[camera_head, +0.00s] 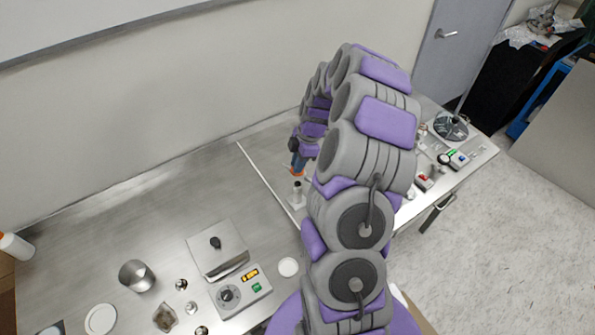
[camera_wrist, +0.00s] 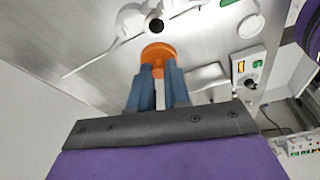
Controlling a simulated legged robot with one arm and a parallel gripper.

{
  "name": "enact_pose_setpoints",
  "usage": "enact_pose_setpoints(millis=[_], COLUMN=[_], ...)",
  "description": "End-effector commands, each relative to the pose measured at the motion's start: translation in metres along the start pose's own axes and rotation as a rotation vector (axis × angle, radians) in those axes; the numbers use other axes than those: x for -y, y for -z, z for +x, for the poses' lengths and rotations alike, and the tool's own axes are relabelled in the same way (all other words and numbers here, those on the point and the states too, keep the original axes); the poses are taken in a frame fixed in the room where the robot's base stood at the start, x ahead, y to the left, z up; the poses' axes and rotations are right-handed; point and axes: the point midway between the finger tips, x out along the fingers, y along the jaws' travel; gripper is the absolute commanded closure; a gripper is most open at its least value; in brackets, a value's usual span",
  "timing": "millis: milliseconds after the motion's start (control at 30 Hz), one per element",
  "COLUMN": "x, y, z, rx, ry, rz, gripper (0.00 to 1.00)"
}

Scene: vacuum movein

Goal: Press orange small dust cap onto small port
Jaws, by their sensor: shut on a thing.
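My gripper (camera_wrist: 158,72) is shut on the orange small dust cap (camera_wrist: 158,54), which sits between the blue fingertips. In the head view, my gripper (camera_head: 297,165) hangs beyond my arm, with the orange cap (camera_head: 296,172) at its lower end. Just below the cap stands an upright light post (camera_head: 297,194) with a dark top. In the wrist view, a dark round opening (camera_wrist: 155,28) on a white fitting (camera_wrist: 135,18) shows just past the cap; it may be the small port. Whether cap and port touch cannot be told.
A white disc (camera_head: 288,267) lies near the post. My arm hides the table's middle right. Small devices (camera_head: 450,160) stand at the far right end.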

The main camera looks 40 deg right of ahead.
Motion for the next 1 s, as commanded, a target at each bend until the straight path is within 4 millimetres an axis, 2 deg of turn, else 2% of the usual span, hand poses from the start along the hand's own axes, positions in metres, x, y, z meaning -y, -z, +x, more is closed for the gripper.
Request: enact_pose_setpoints(millis=[267, 800, 1000], x=[0.001, 0.001, 0.001], y=[0.0, -0.013, -0.014], z=[0.011, 0.057, 0.061], rx=[0.002, 0.002, 0.002], ry=[0.001, -0.001, -0.002], rz=[0.001, -0.001, 0.0], gripper=[1.0, 1.0, 1.0])
